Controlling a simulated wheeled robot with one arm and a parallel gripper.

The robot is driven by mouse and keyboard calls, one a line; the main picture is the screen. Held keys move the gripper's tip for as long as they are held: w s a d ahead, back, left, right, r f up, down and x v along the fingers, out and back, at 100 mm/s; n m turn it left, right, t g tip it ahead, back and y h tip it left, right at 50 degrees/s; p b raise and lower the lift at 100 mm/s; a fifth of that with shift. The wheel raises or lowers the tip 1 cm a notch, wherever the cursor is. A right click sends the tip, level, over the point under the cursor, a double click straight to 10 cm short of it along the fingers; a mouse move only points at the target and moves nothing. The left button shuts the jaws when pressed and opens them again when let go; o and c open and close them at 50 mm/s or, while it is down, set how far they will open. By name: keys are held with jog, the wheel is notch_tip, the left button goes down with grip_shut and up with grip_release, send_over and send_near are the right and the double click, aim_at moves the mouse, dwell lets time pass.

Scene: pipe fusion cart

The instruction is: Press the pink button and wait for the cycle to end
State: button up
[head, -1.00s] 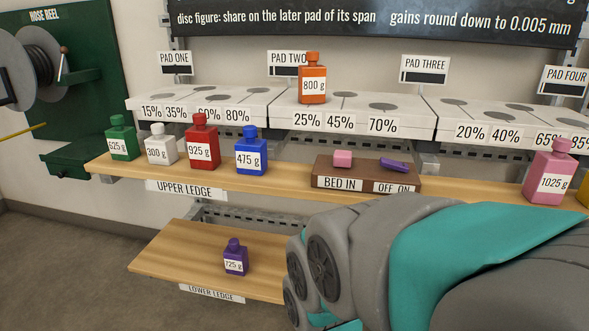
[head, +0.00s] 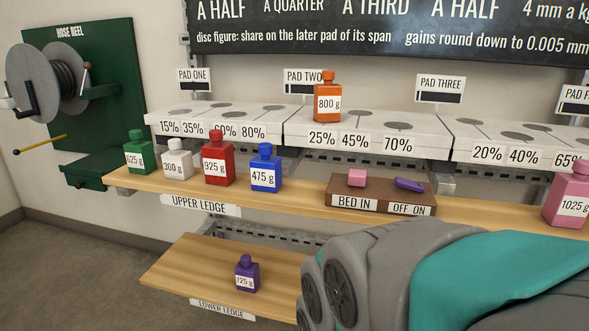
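The pink button (head: 357,178) sits on the left part of a brown control box (head: 380,197) on the upper ledge, above the label BED IN. A purple rocker switch (head: 409,184) lies to its right, above the label OFF ON. The button stands proud of the box and nothing touches it. My grey and teal arm fills the lower right of the head view, in front of and below the box. My gripper's fingers are not in view. The pad displays (head: 440,97) look dark.
An orange 800 g bottle (head: 327,99) stands on pad two. Green, white, red (head: 218,160) and blue bottles stand left on the upper ledge (head: 290,203), a pink 1025 g bottle (head: 568,196) right. A purple bottle (head: 247,274) stands on the lower ledge. A hose reel (head: 48,82) hangs left.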

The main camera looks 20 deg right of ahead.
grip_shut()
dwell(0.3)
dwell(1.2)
